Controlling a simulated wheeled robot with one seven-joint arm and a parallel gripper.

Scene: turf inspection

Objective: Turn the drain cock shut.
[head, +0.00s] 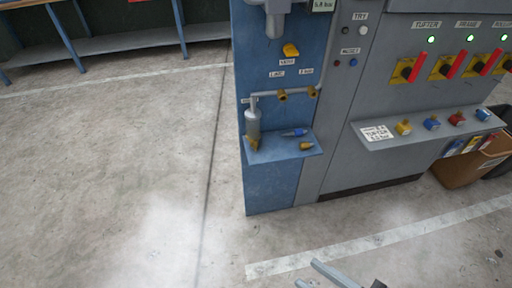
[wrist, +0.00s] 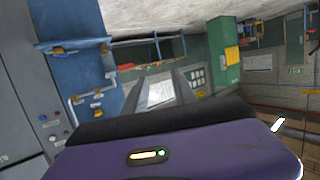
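The blue panel (head: 275,180) carries a grey pipe with two yellow fittings (head: 282,95) and (head: 312,92). At the pipe's left end hangs a grey cylinder (head: 253,122). A small yellow piece (head: 254,143) sits at the cylinder's foot and looks like the drain cock; its setting is too small to tell. A larger yellow handle (head: 290,50) is above the pipe. My gripper (head: 308,272) is at the bottom edge of the head view, well apart from the panel. In the wrist view its two fingers (wrist: 158,82) are spread with nothing between them.
A blue shelf (head: 262,155) under the cylinder holds a blue-handled item (head: 295,132) and a yellow item (head: 306,146). A grey cabinet with red-and-yellow switches (head: 407,70) and a projecting ledge (head: 385,141) stands right. The floor left is clear.

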